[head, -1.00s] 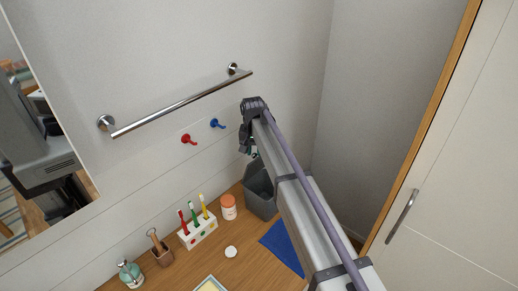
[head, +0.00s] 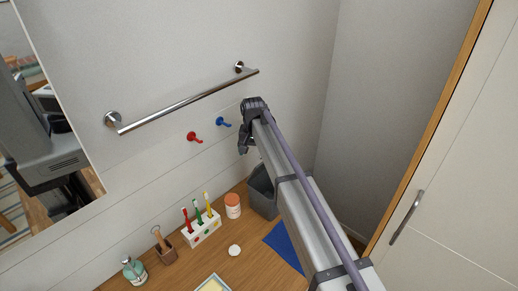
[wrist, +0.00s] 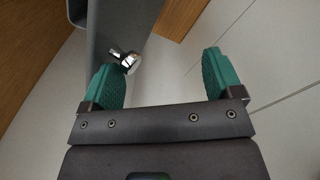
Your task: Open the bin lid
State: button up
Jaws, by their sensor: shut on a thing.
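The dark grey bin (head: 262,193) stands on the wooden counter by the wall, partly hidden behind my arm. I cannot tell in the head view how far its lid is open. My gripper (head: 243,146) is above the bin, small and dark in the head view. In the wrist view a grey part of the bin (wrist: 125,22) shows at the top, with a shiny metal knob (wrist: 128,62) against the left green fingertip.
On the counter stand an orange-capped jar (head: 233,205), a toothbrush holder (head: 203,230), a brown cup (head: 165,250) and a soap bottle (head: 134,271). A blue cloth (head: 287,245) lies right of a white disc (head: 234,250). A towel bar (head: 190,100) and hooks are on the wall.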

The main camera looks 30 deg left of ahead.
jog(key=shift+o, duration=1)
jog(key=shift+a+f, duration=0.35)
jog(key=shift+a, duration=0.1)
jog(key=shift+w, duration=0.2)
jog(key=shift+c, duration=0.8)
jog(key=shift+d, duration=0.2)
jog(key=shift+c, duration=0.6)
jog(key=shift+r+p, duration=0.55)
jog(key=shift+p, duration=0.2)
jog(key=shift+c, duration=0.4)
jog(key=r+p, duration=0.1)
jog(key=p, duration=0.1)
jog(key=r+p, duration=0.1)
jog(key=p, duration=0.1)
jog(key=r+p, duration=0.1)
jog(key=r, duration=0.1)
jog(key=shift+w+a+p, duration=0.35)
jog(key=shift+w+p, duration=0.05)
jog(key=shift+c, duration=0.8)
jog(key=shift+s+d+r+p, duration=0.25)
jog(key=shift+d+r+p, duration=0.1)
jog(key=shift+r+p, duration=0.3)
jog(key=shift+s+d+r+p, duration=0.25)
jog(key=shift+d+r+p, duration=0.15)
jog(key=shift+r, duration=0.4)
